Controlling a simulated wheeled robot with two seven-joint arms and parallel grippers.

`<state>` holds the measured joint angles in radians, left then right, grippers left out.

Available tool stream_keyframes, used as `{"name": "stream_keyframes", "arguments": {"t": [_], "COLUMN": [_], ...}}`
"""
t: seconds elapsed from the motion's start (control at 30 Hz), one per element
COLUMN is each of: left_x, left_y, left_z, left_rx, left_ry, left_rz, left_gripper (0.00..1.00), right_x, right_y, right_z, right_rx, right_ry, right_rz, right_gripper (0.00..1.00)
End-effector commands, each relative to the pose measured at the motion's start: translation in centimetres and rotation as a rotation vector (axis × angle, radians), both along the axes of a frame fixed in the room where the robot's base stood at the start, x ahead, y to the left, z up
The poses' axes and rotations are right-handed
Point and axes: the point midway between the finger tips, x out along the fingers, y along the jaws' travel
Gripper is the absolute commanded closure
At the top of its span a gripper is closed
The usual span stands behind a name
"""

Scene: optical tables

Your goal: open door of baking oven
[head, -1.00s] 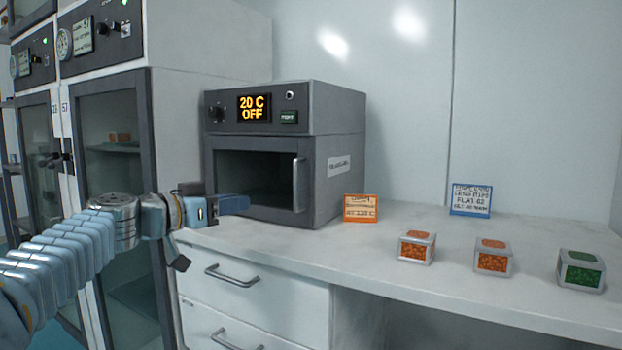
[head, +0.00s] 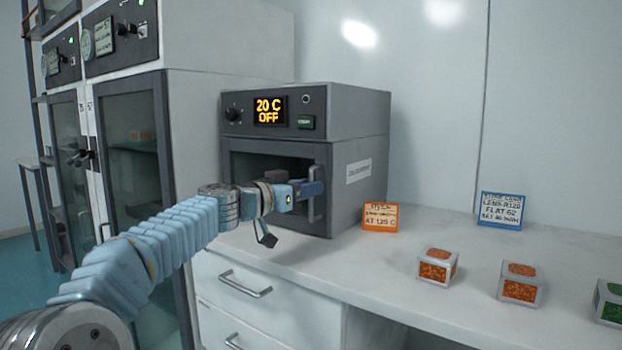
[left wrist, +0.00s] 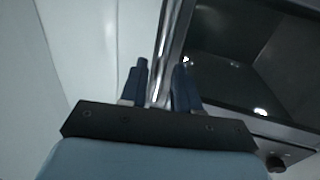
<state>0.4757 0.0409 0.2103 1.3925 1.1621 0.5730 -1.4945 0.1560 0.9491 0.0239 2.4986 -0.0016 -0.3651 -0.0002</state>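The baking oven (head: 350,108) is a dark grey box on the counter, and its display reads 20 C OFF. Its door (head: 262,148) has a dark window and looks closed. The upright metal door handle (head: 318,206) is at the door's right side. My left gripper (head: 312,190) is at the handle, its blue fingers partly covering it. In the left wrist view, the two blue fingers (left wrist: 160,88) are apart, with the bright handle bar (left wrist: 172,45) running between them. I cannot tell whether they touch it. My right gripper is not in view.
An orange-framed sign (head: 380,217) stands right of the oven, with a blue-framed sign (head: 502,211) farther right. Several small sample boxes (head: 437,266) sit on the white counter (head: 400,290). A tall glass-door cabinet (head: 135,150) stands left of the oven.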

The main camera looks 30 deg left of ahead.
Motion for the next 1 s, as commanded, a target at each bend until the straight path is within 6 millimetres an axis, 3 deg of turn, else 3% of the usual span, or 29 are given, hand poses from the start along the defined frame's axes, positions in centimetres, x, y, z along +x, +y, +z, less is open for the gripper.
{"name": "stream_keyframes", "arguments": {"t": [0.13,0.43,0.67,1.0], "left_x": [1.23,1.46,1.44,1.35], "left_y": [-0.42,-0.46,-0.46,-0.42], "left_z": [0.08,-0.03,-0.02,-0.06], "left_rx": [-0.001,0.001,0.000,0.000], "left_ry": [0.000,-0.001,0.000,0.000], "left_rz": [-0.002,0.000,0.000,-0.003], "left_gripper": [0.69,0.69,1.00,1.00], "right_x": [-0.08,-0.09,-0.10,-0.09], "right_y": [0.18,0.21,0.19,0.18], "right_z": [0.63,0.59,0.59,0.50], "right_rx": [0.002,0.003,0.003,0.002], "right_ry": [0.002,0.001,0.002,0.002], "right_rz": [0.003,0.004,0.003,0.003], "right_gripper": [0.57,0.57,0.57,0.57]}}
